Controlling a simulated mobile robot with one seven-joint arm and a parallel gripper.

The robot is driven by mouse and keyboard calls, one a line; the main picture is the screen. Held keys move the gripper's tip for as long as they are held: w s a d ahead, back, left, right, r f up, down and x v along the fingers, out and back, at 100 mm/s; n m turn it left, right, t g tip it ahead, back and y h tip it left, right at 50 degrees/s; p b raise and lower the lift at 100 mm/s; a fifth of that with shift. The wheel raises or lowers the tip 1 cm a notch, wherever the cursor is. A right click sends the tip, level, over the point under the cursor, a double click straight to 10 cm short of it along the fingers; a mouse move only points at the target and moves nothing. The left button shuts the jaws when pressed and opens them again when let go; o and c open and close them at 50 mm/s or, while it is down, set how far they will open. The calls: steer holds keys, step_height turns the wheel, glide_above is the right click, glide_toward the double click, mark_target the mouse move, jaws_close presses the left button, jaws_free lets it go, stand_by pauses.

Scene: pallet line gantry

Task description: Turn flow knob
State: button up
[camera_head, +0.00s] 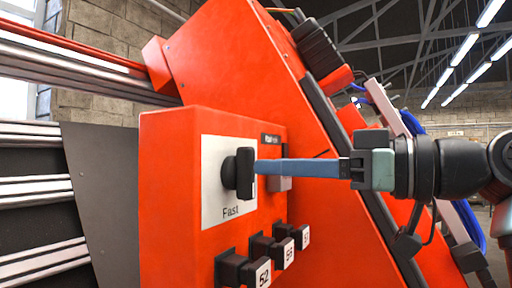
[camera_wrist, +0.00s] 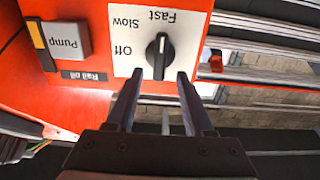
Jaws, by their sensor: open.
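The black flow knob (camera_head: 240,173) sits on a white plate (camera_head: 213,190) on the front of the red box. In the wrist view the knob (camera_wrist: 159,57) stands upright in the picture, its white mark towards the upside-down word Fast. The words Slow and Off are to its left. My gripper (camera_head: 258,166) reaches in from the right with its blue fingers level with the knob. In the wrist view my gripper (camera_wrist: 160,74) is open and empty, a fingertip to each side just below the knob. I cannot tell whether they touch it.
Several black labelled switches (camera_head: 258,270) stick out below the plate. A grey Pump button (camera_wrist: 64,40) and a Rail oil label (camera_wrist: 84,76) are on the same panel. Metal rails (camera_head: 60,65) run at the left. The sloped red housing (camera_head: 225,60) rises behind the box.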

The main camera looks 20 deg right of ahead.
mark_target(245, 173)
steer(key=p+x, duration=0.1)
steer(key=x, duration=0.3)
steer(key=shift+w+a, duration=0.1)
steer(key=shift+c, duration=0.3)
jaws_close()
